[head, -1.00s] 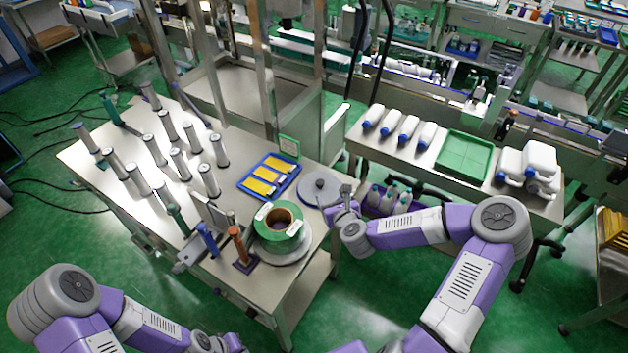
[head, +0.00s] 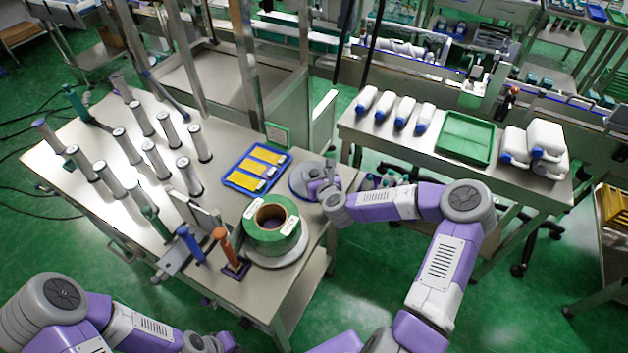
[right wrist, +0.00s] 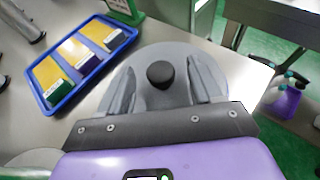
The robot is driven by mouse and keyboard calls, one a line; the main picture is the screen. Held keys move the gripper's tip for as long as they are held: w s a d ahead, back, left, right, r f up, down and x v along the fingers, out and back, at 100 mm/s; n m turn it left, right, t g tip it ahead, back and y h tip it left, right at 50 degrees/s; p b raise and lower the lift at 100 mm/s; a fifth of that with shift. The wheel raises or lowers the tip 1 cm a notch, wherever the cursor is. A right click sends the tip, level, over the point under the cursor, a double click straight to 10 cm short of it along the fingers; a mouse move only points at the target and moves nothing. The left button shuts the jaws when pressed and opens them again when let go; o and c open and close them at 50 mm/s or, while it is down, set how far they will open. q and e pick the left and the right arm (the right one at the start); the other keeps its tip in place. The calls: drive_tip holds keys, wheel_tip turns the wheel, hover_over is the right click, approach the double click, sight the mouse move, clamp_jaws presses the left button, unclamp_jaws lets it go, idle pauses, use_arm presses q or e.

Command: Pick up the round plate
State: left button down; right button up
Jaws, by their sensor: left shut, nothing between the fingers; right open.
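The round plate (head: 298,185) is a flat grey disc on the right edge of the metal table, partly hidden by my right gripper (head: 320,180) in the head view. In the right wrist view the plate (right wrist: 150,98) has a dark knob (right wrist: 160,74) at its middle. My right gripper (right wrist: 162,68) is open over the plate, with one finger on each side of the knob and apart from it. My left gripper (head: 215,343) is shut and empty at the bottom of the head view, away from the table.
A green roll (head: 262,235) sits on a grey round base (head: 285,255) in front of the plate. A blue tray (head: 232,184) with yellow packs lies to the left. Several upright cylinders (head: 155,155) stand further left. A second table (head: 390,140) with white bottles stands to the right.

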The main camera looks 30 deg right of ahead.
drive_tip(key=shift+w+f, duration=0.1)
drive_tip(key=shift+w, duration=0.3)
drive_tip(key=shift+c, duration=0.2)
clamp_jaws()
